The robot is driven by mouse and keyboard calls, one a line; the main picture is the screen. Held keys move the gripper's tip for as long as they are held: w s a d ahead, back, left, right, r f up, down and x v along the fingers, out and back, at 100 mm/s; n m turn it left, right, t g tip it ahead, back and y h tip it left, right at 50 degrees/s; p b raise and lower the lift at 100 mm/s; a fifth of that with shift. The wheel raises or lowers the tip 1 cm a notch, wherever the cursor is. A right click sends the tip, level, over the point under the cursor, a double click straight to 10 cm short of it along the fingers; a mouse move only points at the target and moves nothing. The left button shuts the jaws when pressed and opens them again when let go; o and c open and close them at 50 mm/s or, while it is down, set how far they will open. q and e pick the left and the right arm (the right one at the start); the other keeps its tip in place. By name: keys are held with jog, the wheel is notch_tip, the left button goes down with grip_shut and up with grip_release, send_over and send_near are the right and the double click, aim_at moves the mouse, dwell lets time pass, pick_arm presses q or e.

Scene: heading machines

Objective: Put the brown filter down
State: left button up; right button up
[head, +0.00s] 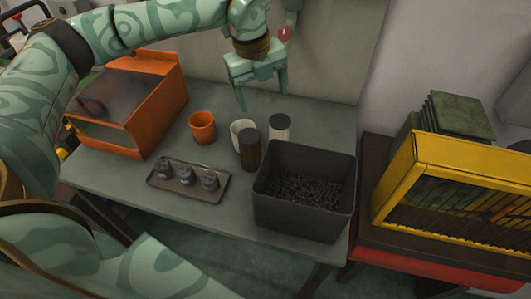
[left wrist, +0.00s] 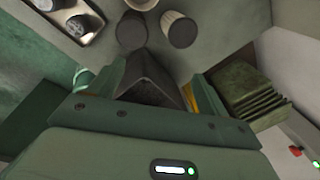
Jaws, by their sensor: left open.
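The brown filter (head: 250,153), a dark brown cylinder with a dark top, stands upright on the grey table (head: 110,176), beside the black bin. It also shows from above in the left wrist view (left wrist: 131,31). A cream filter with a dark top (head: 279,128) stands behind it to the right; its ribbed side shows in the left wrist view (left wrist: 179,29). My left gripper (head: 262,92) is open and empty, above the back of the table and apart from both filters. My right gripper is not in view.
A dark bin (head: 302,222) of black granules stands at the table's front right. A white cup (head: 238,127) and an orange cup (head: 202,127) stand left of the filters. A tray (head: 160,187) holds dark pieces. An orange machine (head: 150,75) and a yellow rack (head: 455,160) flank them.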

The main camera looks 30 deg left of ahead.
aim_at(252, 136)
pick_arm(q)
jog(key=f+n, duration=0.1)
jog(key=f, duration=0.2)
jog(key=s+a+f+g+b, duration=0.1)
jog(key=f, duration=0.3)
jog(key=s+a+f+n+y+b, duration=0.1)
jog(key=f, duration=0.3)
jog(key=shift+s+f+n, duration=0.1)
jog(key=shift+n, duration=0.2)
jog(key=f, duration=0.1)
jog(key=f+b, duration=0.1)
jog(key=f, duration=0.1)
jog(key=f+b, duration=0.1)
jog(key=f, duration=0.1)
jog(key=shift+a+f, duration=0.25)
jog(key=shift+a, duration=0.1)
jog(key=c, duration=1.3)
jog(key=shift+o, duration=0.2)
jog(key=shift+r, duration=0.1)
